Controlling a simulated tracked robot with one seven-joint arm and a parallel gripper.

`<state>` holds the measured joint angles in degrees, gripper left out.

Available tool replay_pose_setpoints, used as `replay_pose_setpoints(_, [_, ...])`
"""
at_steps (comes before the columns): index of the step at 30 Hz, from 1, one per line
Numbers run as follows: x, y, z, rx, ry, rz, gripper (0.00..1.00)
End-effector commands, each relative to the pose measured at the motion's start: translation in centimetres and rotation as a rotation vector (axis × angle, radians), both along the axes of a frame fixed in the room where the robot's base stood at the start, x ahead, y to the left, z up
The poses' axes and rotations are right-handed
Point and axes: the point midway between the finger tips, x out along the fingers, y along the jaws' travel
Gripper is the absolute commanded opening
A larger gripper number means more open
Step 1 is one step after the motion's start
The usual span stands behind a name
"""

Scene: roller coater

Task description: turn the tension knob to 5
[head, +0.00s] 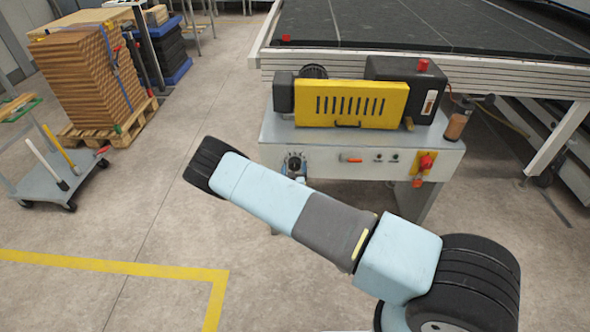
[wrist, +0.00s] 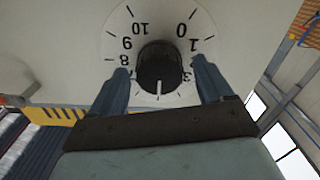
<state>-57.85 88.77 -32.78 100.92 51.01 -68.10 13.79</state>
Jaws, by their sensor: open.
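The tension knob (wrist: 157,66) is black and round, on a pale dial (wrist: 112,30) in the wrist view. The numbers 8, 9, 10, 0, 1 and part of a 3 show; the lowest numbers are hidden or too faint to read. A white pointer line on the knob's lower side points down, roughly opposite the gap between 10 and 0. My gripper (wrist: 161,70) is open, with one blue finger on each side of the knob and small visible gaps. In the head view the knob (head: 294,163) sits at the panel's left end; my arm hides most of my gripper.
The control panel (head: 330,162) also carries an orange switch (head: 351,158) and a red knob on a yellow plate (head: 426,162). A yellow vented cover (head: 351,103) stands above.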

Motion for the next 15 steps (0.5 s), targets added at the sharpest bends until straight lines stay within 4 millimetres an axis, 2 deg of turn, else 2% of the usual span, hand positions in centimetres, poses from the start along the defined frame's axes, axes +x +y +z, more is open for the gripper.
replay_pose_setpoints(5, [-2.3,0.1,0.0,-0.001,0.002,0.001,0.80])
replay_pose_setpoints(15, [-9.0,0.4,-0.1,-0.001,0.002,0.002,0.80])
